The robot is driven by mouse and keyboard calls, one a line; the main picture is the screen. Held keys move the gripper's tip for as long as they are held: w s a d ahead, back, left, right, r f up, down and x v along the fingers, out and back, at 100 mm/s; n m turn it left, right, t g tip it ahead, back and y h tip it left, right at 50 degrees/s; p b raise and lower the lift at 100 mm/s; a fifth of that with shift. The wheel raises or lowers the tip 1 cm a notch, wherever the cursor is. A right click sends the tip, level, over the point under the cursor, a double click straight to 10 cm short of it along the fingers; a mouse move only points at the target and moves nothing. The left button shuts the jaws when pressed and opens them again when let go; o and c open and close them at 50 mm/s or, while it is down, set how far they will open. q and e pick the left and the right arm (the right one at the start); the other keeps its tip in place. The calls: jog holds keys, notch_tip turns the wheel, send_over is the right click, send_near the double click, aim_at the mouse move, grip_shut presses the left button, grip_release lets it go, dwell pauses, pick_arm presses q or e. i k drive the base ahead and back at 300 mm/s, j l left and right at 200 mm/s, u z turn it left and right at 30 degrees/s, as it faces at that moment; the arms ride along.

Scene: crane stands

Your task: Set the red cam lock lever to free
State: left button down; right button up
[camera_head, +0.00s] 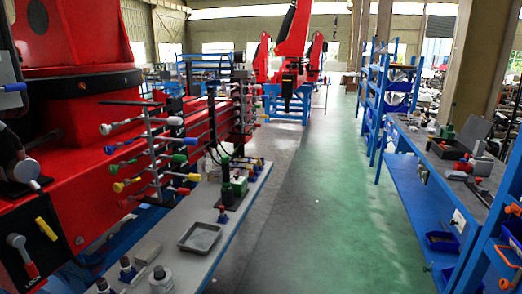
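A rack of levers (150,150) stands at the left against a large red machine. Its rods end in coloured handles, including white, green, yellow and blue ones. Neither of my grippers is in view.
A grey bench (215,220) below the rack holds a shallow tray (200,238) and small fittings. A blue workbench (430,190) with tools lines the right. The green floor (330,210) between them is clear. Red crane-like arms (292,45) stand far back.

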aim_at(17, 240)
jog(key=j+u, duration=0.1)
jog(key=u, duration=0.85)
jog(key=j+u, duration=0.15)
jog(key=u, duration=0.35)
